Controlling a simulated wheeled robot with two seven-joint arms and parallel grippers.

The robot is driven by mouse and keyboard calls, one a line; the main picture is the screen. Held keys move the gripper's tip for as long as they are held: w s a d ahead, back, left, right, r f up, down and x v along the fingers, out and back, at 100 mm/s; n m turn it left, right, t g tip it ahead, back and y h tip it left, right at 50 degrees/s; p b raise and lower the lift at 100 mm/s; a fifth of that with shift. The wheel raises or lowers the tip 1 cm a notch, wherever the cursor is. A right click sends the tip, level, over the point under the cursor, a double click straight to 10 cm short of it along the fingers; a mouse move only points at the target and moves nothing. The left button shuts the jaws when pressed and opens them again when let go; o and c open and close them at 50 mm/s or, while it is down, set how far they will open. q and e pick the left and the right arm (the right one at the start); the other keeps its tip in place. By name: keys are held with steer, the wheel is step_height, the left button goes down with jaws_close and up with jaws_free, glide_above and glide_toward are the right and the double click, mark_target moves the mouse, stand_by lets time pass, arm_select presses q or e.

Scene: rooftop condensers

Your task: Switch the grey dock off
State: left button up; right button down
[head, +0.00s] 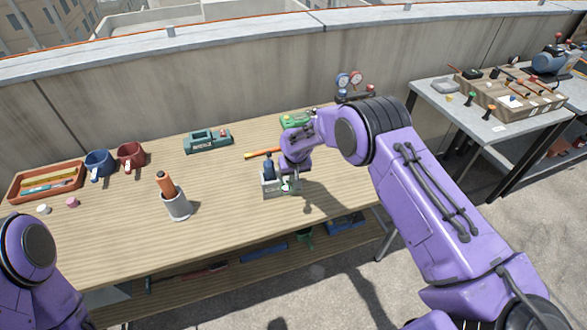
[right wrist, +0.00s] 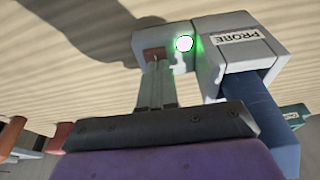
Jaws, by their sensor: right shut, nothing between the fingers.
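The grey dock (head: 269,193) stands near the front middle of the wooden table. The right wrist view shows its grey body (right wrist: 215,38) with a "PROBE" label (right wrist: 238,37). A blue probe (right wrist: 255,110) stands in it. A round light (right wrist: 184,43) on the dock is lit, with a green glow. My right gripper (right wrist: 156,75) is shut and empty, its fingertips at a small brownish-red patch (right wrist: 154,52), perhaps the switch; I cannot tell whether they touch it. In the head view my right gripper (head: 287,185) partly hides the dock. My left gripper is out of view.
A grey cup with an orange-handled tool (head: 178,207) stands left of the dock. Pressure gauges (head: 349,80) are behind. A side table (head: 480,124) stands at right.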

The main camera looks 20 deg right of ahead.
steer(key=p+v, duration=0.3)
steer(key=shift+w+r, duration=0.2)
steer(key=shift+r, duration=0.2)
steer(key=s+b+v, duration=0.1)
steer(key=b+v, duration=0.1)
steer(key=v, duration=0.8)
steer(key=shift+a+b, duration=0.15)
steer(key=shift+b, duration=0.15)
